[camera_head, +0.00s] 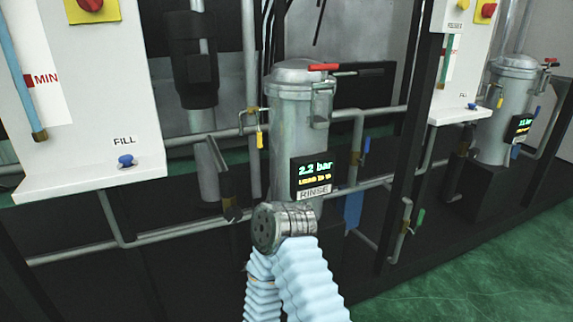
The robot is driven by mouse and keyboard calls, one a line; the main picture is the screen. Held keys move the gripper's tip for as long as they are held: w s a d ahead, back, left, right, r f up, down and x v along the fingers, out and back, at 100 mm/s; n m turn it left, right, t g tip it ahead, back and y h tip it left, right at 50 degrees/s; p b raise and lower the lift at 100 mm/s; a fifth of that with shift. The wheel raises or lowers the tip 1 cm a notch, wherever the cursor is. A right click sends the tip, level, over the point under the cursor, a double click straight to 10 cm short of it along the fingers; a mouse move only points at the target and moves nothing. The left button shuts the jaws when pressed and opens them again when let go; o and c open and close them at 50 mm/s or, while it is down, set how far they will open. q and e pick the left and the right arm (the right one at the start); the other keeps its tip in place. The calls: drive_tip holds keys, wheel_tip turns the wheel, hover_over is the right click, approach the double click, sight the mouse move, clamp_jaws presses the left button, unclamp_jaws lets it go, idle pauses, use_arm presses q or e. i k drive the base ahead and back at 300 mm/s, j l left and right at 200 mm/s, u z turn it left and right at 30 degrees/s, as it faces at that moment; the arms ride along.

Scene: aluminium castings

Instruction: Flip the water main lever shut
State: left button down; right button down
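No lever carries a readable "water main" label, so I cannot tell which one it is. A yellow lever (260,138) hangs down from a pipe left of the grey filter housing (290,125). A blue lever (366,145) hangs at the pipe on its right. A larger blue handle (353,208) hangs lower right. A red lever (323,67) lies level at the housing's top. One of my arms, with a pale blue ribbed sleeve and a metal flange, rises from the bottom centre in front of the housing. No gripper fingers show, and I cannot tell which arm it is.
A display (316,169) reading 2.2 bar is on the housing above a RINSE label. A white FILL panel (85,110) stands left, with a blue knob (126,161). A second housing (500,115) stands right. Pipes and a black post (405,130) crowd the middle. Green floor is clear lower right.

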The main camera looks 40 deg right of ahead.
sight(421, 216)
drive_tip(key=z, duration=2.3)
